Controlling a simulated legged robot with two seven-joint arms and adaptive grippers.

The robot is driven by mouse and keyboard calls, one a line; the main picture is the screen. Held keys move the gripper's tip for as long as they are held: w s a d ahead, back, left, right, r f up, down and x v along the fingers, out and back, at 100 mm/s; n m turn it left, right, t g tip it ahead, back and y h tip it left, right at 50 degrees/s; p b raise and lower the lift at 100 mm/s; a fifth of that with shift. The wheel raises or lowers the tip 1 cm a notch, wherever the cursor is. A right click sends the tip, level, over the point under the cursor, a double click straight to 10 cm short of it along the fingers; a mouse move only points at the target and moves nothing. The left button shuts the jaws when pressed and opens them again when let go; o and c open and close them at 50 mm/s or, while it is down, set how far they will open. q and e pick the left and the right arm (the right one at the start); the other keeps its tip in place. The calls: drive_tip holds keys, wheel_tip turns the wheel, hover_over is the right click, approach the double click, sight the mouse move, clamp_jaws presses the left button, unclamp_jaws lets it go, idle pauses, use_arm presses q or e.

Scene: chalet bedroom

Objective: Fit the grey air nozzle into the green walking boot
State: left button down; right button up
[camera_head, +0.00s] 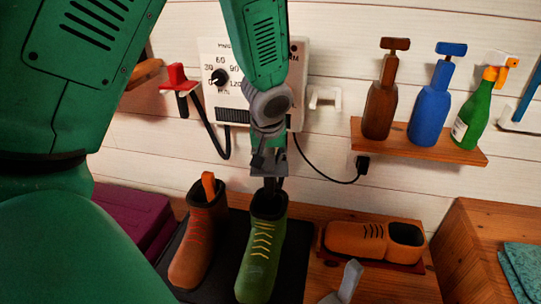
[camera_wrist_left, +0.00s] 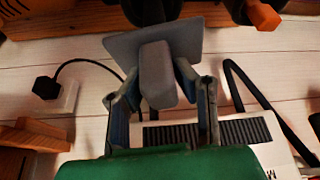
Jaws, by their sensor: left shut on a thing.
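The green walking boot (camera_head: 262,250) with yellow laces stands upright on a black mat (camera_head: 293,262), its opening facing up. My left gripper (camera_head: 268,152) is above it, shut on the grey air nozzle (camera_head: 274,167). In the left wrist view the nozzle (camera_wrist_left: 155,72) shows as a grey block with a flat plate between the two fingers of the gripper (camera_wrist_left: 158,88). The nozzle's dark lower end is at the boot's opening; I cannot tell how deep it sits.
An orange-brown boot (camera_head: 198,240) stands just left, with an orange piece in its opening. An orange shoe (camera_head: 357,238) lies right. A grey tool (camera_head: 346,282) is in front. Behind are a white dial panel (camera_head: 228,62) with black cable and a shelf (camera_head: 425,143) holding bottles.

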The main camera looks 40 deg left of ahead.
sight(270, 190)
use_arm(q)
drive_tip(key=shift+f+b, duration=2.65)
drive_tip(key=shift+f, duration=2.2)
drive_tip(key=shift+f+b, duration=0.55)
drive_tip(key=shift+f, duration=0.25)
drive_tip(key=c, duration=1.2)
unclamp_jaws()
drive_tip(key=shift+r, duration=0.1)
drive_tip(key=shift+d+r, duration=0.1)
drive_tip(key=shift+r, duration=0.1)
drive_tip(key=v, duration=1.1)
drive_tip(key=shift+s+d+r, duration=0.1)
drive_tip(key=shift+s+r, duration=0.05)
drive_tip(key=shift+s, duration=0.05)
